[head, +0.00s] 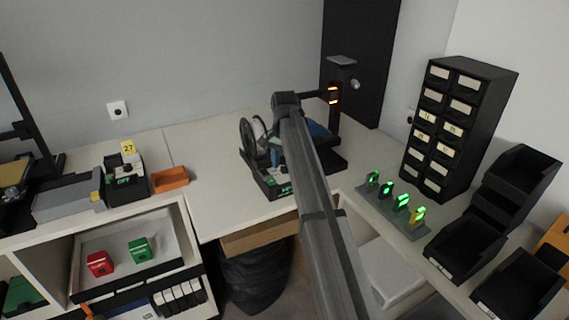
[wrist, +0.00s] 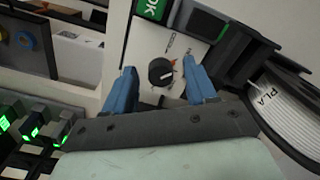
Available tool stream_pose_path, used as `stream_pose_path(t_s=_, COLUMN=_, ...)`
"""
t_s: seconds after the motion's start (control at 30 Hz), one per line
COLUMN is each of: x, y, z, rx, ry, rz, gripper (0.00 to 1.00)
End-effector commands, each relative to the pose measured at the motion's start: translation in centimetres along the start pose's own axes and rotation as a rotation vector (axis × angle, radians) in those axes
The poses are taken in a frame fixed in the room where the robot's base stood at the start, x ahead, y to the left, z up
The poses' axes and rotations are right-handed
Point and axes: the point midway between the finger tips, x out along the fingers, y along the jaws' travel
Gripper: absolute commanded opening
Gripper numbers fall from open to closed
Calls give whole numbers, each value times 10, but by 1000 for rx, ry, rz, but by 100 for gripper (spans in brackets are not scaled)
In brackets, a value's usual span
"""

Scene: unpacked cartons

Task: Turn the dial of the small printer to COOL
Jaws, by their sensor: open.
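The small printer (head: 268,178) stands on the corner of the white worktop, partly hidden behind my arm in the head view. Its dial (wrist: 161,72) is a round black knob with a white mark on a pale panel in the wrist view. Small orange and dark lettering lies just above the dial, too small to read surely. My gripper (wrist: 160,75) is open, with one blue finger on each side of the dial. Gaps show between the fingers and the knob; whether they are level with it in depth, I cannot tell. The dial is not distinguishable in the head view.
A white filament spool (wrist: 290,112) sits close at the right in the wrist view. A green display (wrist: 152,8) is above the dial. A stand with green-lit pieces (head: 395,209), black bins (head: 470,245) and a drawer cabinet (head: 448,128) stand to the right.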

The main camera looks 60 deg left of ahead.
Motion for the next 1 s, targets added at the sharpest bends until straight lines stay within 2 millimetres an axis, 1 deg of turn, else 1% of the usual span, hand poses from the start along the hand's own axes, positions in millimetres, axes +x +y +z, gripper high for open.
stream_pose_path(t_s=0.13, x=0, y=0, z=0, rx=0, ry=0, rz=0, gripper=56)
stream_pose_path(t_s=0.7, x=0, y=0, z=0, rx=0, ry=0, rz=0, gripper=2)
stream_pose_path(t_s=0.73, x=0, y=0, z=0, rx=0, ry=0, rz=0, gripper=0)
stream_pose_path(t_s=1.0, x=-1, y=0, z=0, rx=-36, ry=0, rz=0, gripper=0)
